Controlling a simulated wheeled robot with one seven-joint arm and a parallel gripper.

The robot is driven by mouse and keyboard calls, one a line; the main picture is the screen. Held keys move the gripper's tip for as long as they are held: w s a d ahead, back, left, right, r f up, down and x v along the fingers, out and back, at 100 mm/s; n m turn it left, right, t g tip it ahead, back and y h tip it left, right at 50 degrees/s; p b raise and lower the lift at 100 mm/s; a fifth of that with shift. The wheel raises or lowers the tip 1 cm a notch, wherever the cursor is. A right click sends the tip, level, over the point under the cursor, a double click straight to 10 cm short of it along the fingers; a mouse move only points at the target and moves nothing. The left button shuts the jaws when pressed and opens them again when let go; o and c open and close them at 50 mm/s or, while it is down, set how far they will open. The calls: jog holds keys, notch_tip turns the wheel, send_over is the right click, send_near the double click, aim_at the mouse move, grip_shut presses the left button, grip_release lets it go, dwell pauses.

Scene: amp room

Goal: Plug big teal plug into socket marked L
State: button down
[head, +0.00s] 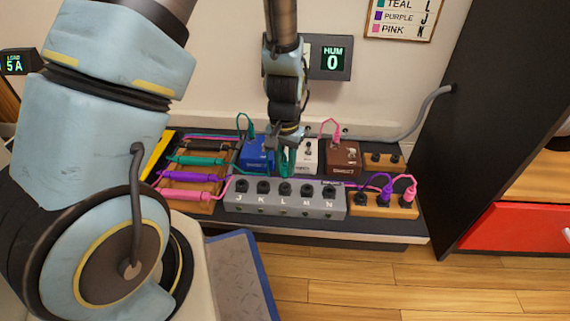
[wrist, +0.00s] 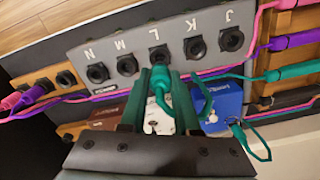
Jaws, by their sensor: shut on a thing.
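My gripper (head: 286,166) is shut on the teal plug (wrist: 160,80), which sits between its two dark green fingers in the wrist view (wrist: 160,88). A teal cable curls down from the plug. The grey socket box (head: 240,208) has a row of black sockets marked J, K, L, M and N. The socket marked L (head: 284,189) is in the middle of the row. It also shows in the wrist view (wrist: 160,57), just beyond the plug's tip and roughly in line with it. I cannot tell whether the tip touches the socket. In the head view the fingers are behind the box.
Behind the box stand a blue pedal (head: 256,150), a white pedal (head: 307,156) and a brown pedal (head: 344,157). A rack with teal, purple and pink cable pieces (head: 195,178) is left. A wooden socket strip (head: 372,207) with purple and pink plugs is right. A display (head: 331,58) reads HUM 0.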

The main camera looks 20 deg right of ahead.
aim_at(285, 175)
jog(key=shift+f+b, duration=1.4)
jog(key=shift+f, duration=0.6)
jog(key=c, duration=0.6)
grip_release()
jog(key=shift+o, duration=0.2)
notch_tip(285, 175, up, 11)
jog(key=p, duration=0.5)
